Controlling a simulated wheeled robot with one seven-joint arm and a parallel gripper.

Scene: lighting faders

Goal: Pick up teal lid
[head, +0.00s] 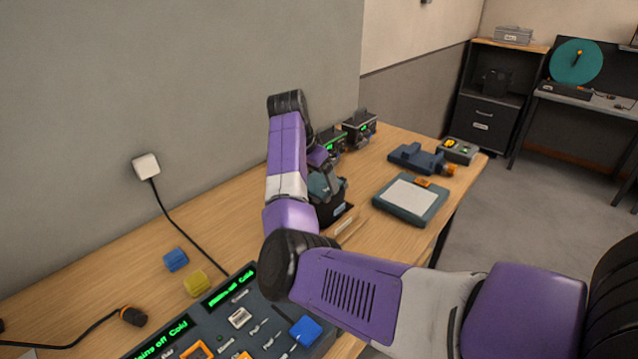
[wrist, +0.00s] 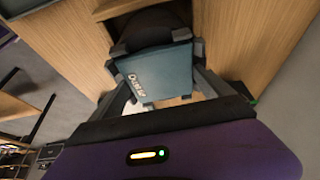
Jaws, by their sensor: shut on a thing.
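The teal lid (wrist: 155,72), with pale lettering on it, sits between the two fingers of my gripper (wrist: 156,58) in the wrist view. The fingers are shut on its left and right edges. In the head view the lid (head: 322,184) is partly hidden by my arm. It is above a dark box (head: 332,211) on the table; I cannot tell whether they touch. A dark rounded shape shows just beyond the lid in the wrist view.
The wooden table (head: 225,221) runs along the grey wall. A teal-framed pad (head: 411,198), a blue tool (head: 415,159) and small devices with green displays (head: 359,127) stand near. A fader console (head: 240,318), a blue block (head: 176,260) and a yellow block (head: 197,284) are in front.

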